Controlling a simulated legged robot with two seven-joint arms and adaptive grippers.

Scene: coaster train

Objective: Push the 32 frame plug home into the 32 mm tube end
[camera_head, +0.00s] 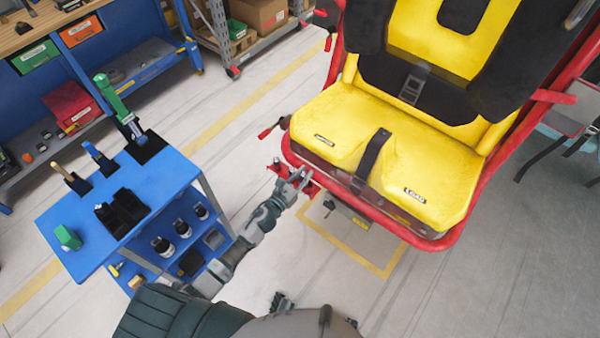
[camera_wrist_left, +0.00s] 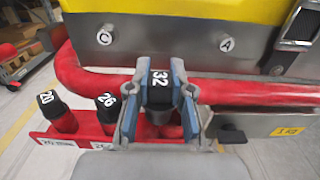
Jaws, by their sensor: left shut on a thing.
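My left gripper (camera_head: 296,182) is at the front lower edge of the red-framed yellow seat. In the left wrist view its two grey-blue fingers (camera_wrist_left: 160,105) are shut on the black 32 frame plug (camera_wrist_left: 158,86), which has a white band marked 32. The plug is upright between the fingertips. A red tube end (camera_wrist_left: 172,130) shows just below it; the fingers hide the join, so I cannot tell how deep the plug sits.
Black plugs marked 20 (camera_wrist_left: 46,98) and 26 (camera_wrist_left: 106,100) stand on red tube ends to the left. A red frame tube (camera_wrist_left: 255,92) runs behind the gripper. A blue cart (camera_head: 160,190) with tools stands left. The yellow seat (camera_head: 390,150) is close above. Open floor lies right.

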